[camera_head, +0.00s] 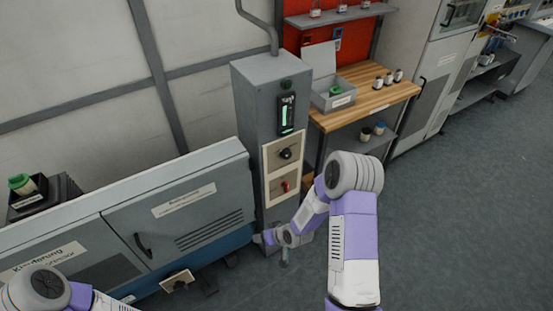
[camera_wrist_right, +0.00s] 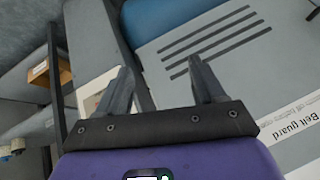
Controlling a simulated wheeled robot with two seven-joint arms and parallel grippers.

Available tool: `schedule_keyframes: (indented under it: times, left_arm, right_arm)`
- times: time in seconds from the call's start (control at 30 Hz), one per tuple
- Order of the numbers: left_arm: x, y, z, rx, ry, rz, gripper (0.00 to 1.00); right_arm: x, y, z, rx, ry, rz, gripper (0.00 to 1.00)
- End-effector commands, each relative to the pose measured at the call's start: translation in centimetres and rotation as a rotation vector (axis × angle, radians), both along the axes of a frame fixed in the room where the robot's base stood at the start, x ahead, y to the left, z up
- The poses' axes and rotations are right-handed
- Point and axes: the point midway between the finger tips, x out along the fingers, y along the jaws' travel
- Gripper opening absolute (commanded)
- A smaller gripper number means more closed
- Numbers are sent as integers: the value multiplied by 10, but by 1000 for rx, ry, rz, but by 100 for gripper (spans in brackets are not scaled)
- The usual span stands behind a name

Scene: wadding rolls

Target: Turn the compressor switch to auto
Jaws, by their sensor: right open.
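A grey control column (camera_head: 255,110) stands mid-view. It bears a cream plate with a black rotary knob (camera_head: 286,154) and below it a plate with a red switch (camera_head: 284,187). Another cream plate with a dark knob (camera_head: 178,281) sits low before the grey cabinet. The plate captions are too small to read, so I cannot tell which is the compressor switch. My right gripper (camera_head: 275,238) is low in front of the column. In the right wrist view its jaws (camera_wrist_right: 163,85) are open and empty, with a pale plate (camera_wrist_right: 92,97) partly hidden behind one finger. My left gripper is out of view.
The grey cabinet (camera_head: 180,215) with vents and handle fills the left. A wooden workbench (camera_head: 370,95) with a grey bin (camera_head: 333,97) and small jars stands right of the column. The floor (camera_head: 460,210) at right is clear. A "Belt guard" label (camera_wrist_right: 305,125) shows in the wrist view.

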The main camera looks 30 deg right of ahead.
Motion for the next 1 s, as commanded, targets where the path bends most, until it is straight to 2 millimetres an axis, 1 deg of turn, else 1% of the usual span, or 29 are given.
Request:
schedule_keyframes:
  times: [0.03,0.07,0.1,0.17,0.2,0.3,0.33,0.4,0.5,0.8,1.0]
  left_arm:
    - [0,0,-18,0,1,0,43]
    - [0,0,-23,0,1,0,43]
    - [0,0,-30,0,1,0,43]
    - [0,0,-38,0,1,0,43]
    - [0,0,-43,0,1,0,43]
    - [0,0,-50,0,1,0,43]
    - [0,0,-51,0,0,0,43]
    - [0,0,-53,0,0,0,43]
    - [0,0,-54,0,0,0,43]
    - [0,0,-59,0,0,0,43]
    - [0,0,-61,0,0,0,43]
  right_arm:
    - [40,-41,12,-65,-140,-2,68]
    - [59,-61,25,-103,-212,5,68]
    - [80,-87,44,-157,-304,21,68]
    - [104,-122,73,-236,-421,44,68]
    - [115,-142,91,-286,-482,59,68]
    - [129,-178,127,-385,-588,94,68]
    - [131,-185,135,-406,-610,102,68]
    - [135,-195,146,-439,-640,117,68]
    - [143,-199,149,-454,-652,125,68]
    - [185,-195,132,-452,-650,125,68]
    - [201,-194,125,-451,-649,125,68]
